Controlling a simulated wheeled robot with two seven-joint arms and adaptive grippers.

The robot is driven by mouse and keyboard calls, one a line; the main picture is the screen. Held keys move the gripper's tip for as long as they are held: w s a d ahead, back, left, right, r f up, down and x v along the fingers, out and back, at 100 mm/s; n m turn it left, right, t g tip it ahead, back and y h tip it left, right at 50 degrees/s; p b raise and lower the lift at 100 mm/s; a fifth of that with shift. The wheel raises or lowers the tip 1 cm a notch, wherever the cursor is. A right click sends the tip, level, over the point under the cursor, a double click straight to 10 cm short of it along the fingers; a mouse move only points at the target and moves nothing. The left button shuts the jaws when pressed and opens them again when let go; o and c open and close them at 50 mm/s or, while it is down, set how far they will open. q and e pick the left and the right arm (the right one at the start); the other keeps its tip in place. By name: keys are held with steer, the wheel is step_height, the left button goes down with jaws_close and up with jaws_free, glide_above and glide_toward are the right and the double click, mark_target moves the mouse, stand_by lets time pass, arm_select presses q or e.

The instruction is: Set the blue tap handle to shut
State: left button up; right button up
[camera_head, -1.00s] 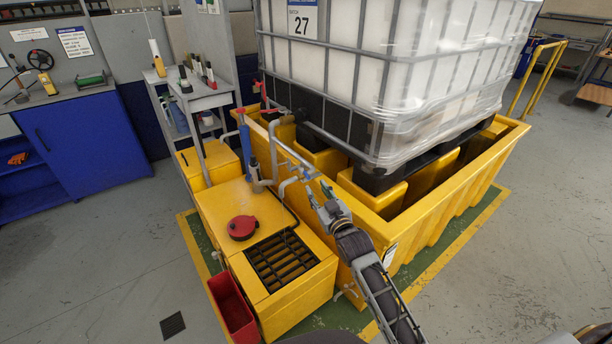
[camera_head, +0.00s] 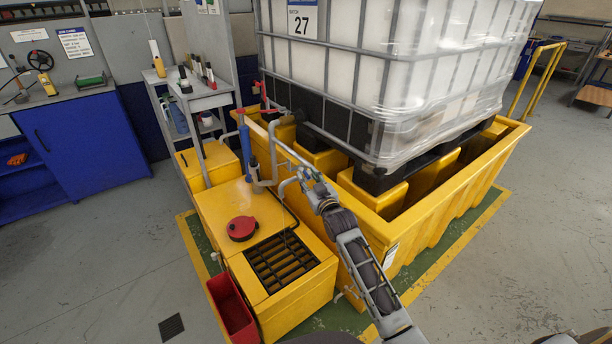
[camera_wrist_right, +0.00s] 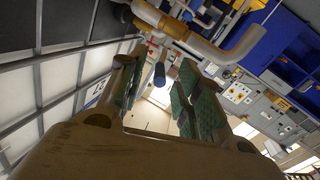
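The blue tap handle (camera_head: 246,150) stands roughly upright beside the grey pipework above the yellow cabinet, at the left corner of the large yellow bund. My left gripper is not in view.
Grey pipes (camera_head: 267,180) run close to the right gripper. Red handles (camera_head: 272,111) sit above the blue one. A caged white tank (camera_head: 400,60) stands in the yellow bund (camera_head: 450,225). A red cap (camera_head: 241,228) and black grate (camera_head: 280,262) top the yellow cabinet.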

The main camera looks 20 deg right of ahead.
mark_target(304, 173)
steer(key=shift+w+a, duration=0.1)
steer(key=shift+w, duration=1.3)
steer(key=shift+c, duration=0.3)
jaws_close()
